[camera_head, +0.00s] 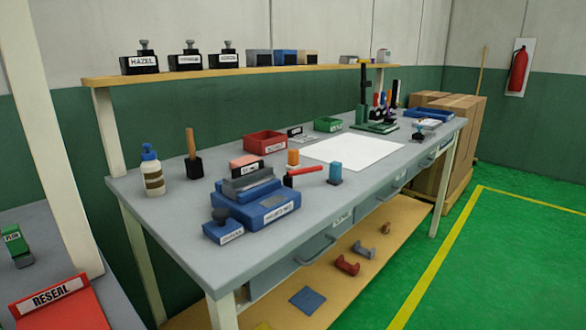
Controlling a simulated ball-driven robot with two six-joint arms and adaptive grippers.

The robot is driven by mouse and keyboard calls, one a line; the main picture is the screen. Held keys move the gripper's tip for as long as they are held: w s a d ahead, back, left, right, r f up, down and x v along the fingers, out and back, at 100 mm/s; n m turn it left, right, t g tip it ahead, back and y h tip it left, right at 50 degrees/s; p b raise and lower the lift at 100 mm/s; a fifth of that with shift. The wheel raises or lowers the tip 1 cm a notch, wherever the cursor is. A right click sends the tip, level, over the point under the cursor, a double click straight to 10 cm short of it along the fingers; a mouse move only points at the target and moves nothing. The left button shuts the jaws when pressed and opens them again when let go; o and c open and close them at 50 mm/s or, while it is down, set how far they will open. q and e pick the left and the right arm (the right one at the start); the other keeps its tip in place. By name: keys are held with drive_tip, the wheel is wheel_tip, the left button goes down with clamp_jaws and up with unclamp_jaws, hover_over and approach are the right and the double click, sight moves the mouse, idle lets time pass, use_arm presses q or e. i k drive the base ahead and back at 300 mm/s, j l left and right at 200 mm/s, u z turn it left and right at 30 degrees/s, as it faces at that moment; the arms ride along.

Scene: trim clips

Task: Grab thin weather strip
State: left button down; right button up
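I cannot make out a thin weather strip or any trim clips in the head view. Neither of my grippers shows in it. The long grey workbench (213,243) fills the middle of the view. A blue machine block with a grey top (262,205) stands on its near part. A red-handled tool (304,171), an orange-topped piece (293,158) and a blue-topped piece (335,173) stand beside it. A white sheet (352,150) lies flat at mid-bench.
A bottle (152,170) and a wooden-handled tool (192,155) stand at the bench's left. Red (264,143) and green (327,124) bins sit behind. A raised shelf (190,76) holds labelled blocks. Boxes (462,135) stand at right; green floor (510,260) is clear.

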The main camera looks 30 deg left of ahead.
sight(241, 171)
drive_tip(key=u, duration=0.4)
drive_tip(key=k+u, duration=0.15)
drive_tip(key=u, duration=0.25)
drive_tip(key=j+u, duration=0.1)
drive_tip(key=u, duration=0.3)
